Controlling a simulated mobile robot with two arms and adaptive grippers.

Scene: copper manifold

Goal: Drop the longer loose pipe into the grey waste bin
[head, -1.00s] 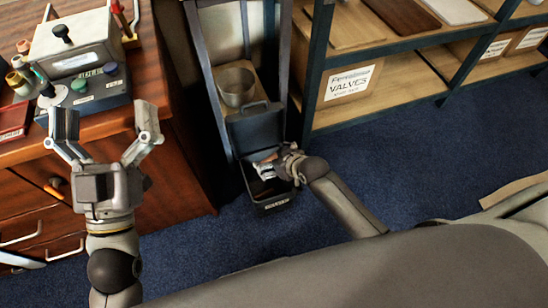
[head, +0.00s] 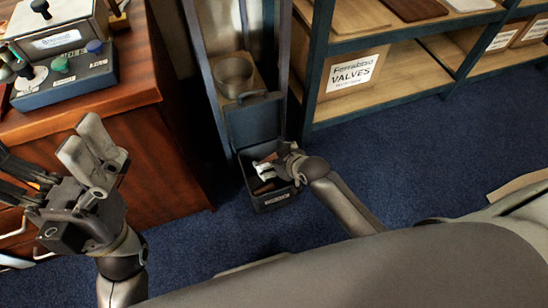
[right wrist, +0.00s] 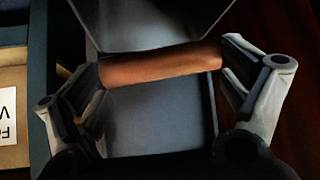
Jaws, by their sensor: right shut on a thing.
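In the right wrist view, my right gripper (right wrist: 165,85) is shut on a copper pipe (right wrist: 160,65), which lies crosswise between the two fingers. The bin's grey inner surface (right wrist: 165,120) shows behind the pipe. Whether this pipe is the longer one cannot be told. My left gripper (head: 52,165) is open and empty in front of the wooden cabinet. Something brownish shows inside the bin, too small to identify.
A grey bucket (head: 233,76) stands on a narrow rack behind the bin. Shelving with a VALVES box (head: 352,76) is to the right. A wooden cabinet (head: 165,150) with a control unit (head: 70,65) stands left. Blue carpet (head: 430,150) is clear at right.

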